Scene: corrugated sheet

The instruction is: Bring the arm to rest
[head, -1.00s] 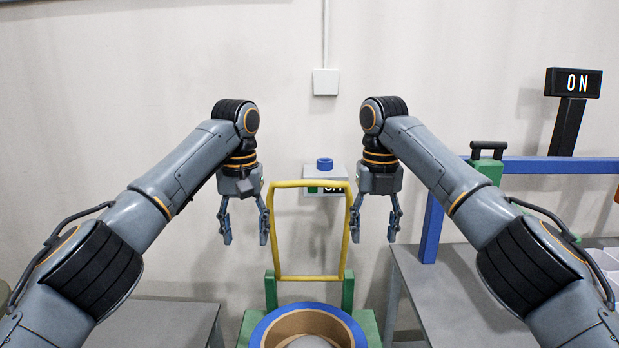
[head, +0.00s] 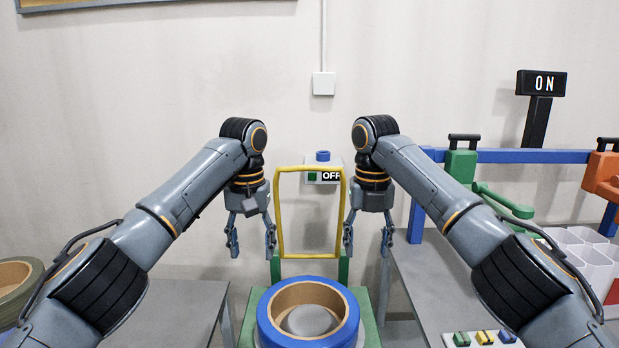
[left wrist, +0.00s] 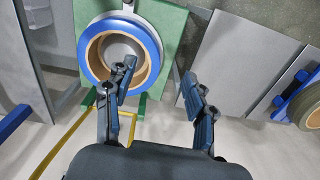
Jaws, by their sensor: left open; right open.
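My left gripper (head: 251,240) hangs pointing down, open and empty, just left of the yellow frame (head: 281,213). It also shows open in the left wrist view (left wrist: 157,88), with nothing between its fingers. My right gripper (head: 368,240) hangs pointing down, open and empty, just right of the yellow frame. Both arms are raised and bent in nearly mirrored poses. A blue-rimmed roll (head: 353,325) lies on a green stand below and between the grippers; it also shows in the left wrist view (left wrist: 89,65).
A wall box reading OFF (head: 325,177) is behind the yellow frame. Grey tables (head: 190,300) stand left and right. At right are a blue rail (head: 510,156), an ON sign (head: 541,83), green and orange clamps, white bins (head: 585,245) and small coloured blocks. Another roll (head: 15,285) is far left.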

